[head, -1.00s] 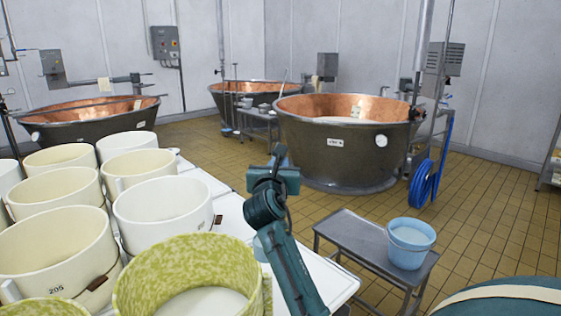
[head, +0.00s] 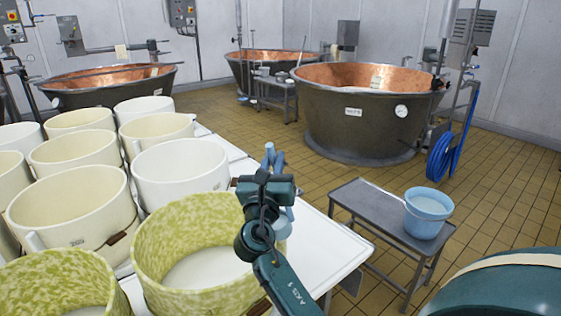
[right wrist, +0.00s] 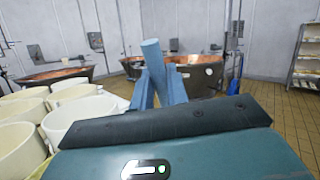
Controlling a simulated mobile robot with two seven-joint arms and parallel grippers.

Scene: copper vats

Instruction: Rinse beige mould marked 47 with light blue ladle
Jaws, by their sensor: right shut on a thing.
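My right gripper (head: 273,160) is shut on the handle of the light blue ladle (head: 270,152). In the right wrist view the ladle handle (right wrist: 152,52) sticks up between the fingers. A pale blue part shows below the gripper, mostly hidden by my arm. The gripper is above the table, by the right rim of a green-mottled mould (head: 190,215). Several beige moulds stand in rows at left, among them a front one (head: 70,205) with a dark mark and a paler one (head: 180,168) behind the mottled mould. I cannot read 47 on any. My left gripper is out of view.
A light blue bucket (head: 428,205) stands on a low metal bench (head: 375,205) at right. Copper vats (head: 360,110) stand behind. A blue hose (head: 440,157) hangs by the nearest vat. The white table (head: 335,245) is bare at its right end.

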